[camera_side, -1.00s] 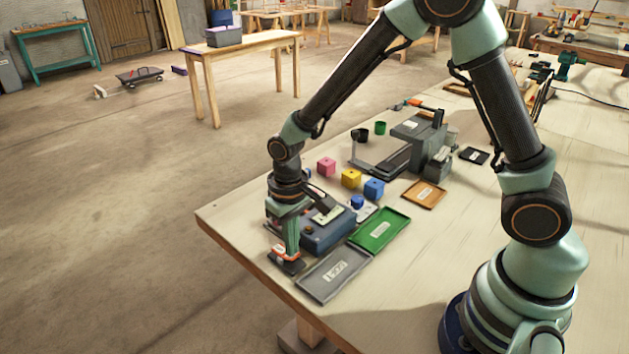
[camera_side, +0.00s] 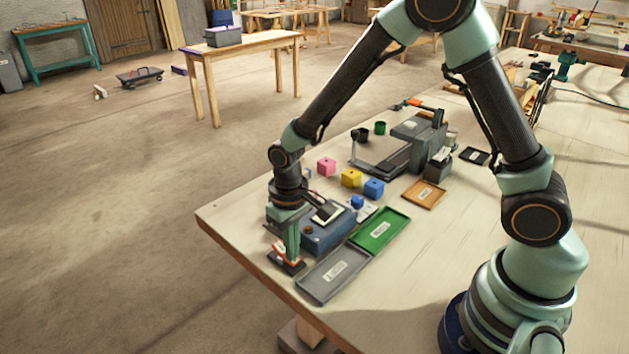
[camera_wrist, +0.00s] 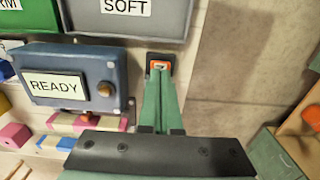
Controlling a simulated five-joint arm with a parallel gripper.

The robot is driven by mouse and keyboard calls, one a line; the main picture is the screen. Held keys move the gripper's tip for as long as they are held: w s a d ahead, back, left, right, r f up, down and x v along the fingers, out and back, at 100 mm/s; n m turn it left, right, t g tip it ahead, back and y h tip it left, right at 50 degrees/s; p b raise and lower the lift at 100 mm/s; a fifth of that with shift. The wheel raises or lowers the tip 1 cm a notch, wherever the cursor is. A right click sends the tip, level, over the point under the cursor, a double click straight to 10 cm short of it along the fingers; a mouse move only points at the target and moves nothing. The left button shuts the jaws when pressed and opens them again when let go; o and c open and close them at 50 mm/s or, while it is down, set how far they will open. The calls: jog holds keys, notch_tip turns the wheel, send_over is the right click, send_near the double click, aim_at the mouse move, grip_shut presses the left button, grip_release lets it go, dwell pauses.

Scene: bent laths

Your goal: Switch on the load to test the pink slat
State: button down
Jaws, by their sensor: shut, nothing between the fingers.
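My gripper (camera_wrist: 161,82) is shut and empty, pointing down with its fingertips at an orange switch (camera_wrist: 160,64) on a small dark base. The fingertips cover part of the switch, and I cannot tell whether they press it or which way it is set. In the side view my gripper (camera_side: 288,252) is over the dark base (camera_side: 287,266) near the table's front-left corner. The blue-grey box (camera_wrist: 75,60) beside the switch has a display reading "READY" and an amber round knob or lamp. A pink and pale strip (camera_wrist: 88,123) shows along the box's edge; I cannot tell whether it is the pink slat.
The grey tray (camera_side: 318,286) labelled "SOFT" and the green tray (camera_side: 368,242) lie close to the box. Pink (camera_side: 326,166), yellow (camera_side: 351,177) and blue (camera_side: 374,188) blocks stand behind. A dark grey machine (camera_side: 418,133) is further back. The table's right side is fairly clear.

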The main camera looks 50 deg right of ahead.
notch_tip(320, 180, up, 7)
dwell(0.8)
jog(key=shift+r, duration=0.1)
jog(key=s+d+r+t, duration=0.2)
jog(key=s+d+r, duration=0.2)
jog(key=r, duration=0.3)
jog(key=s+d+r+t, duration=0.3)
jog(key=s+d+r, duration=0.2)
jog(key=r, duration=0.3)
jog(key=shift+d+t, duration=0.3)
jog(key=shift+d, duration=0.1)
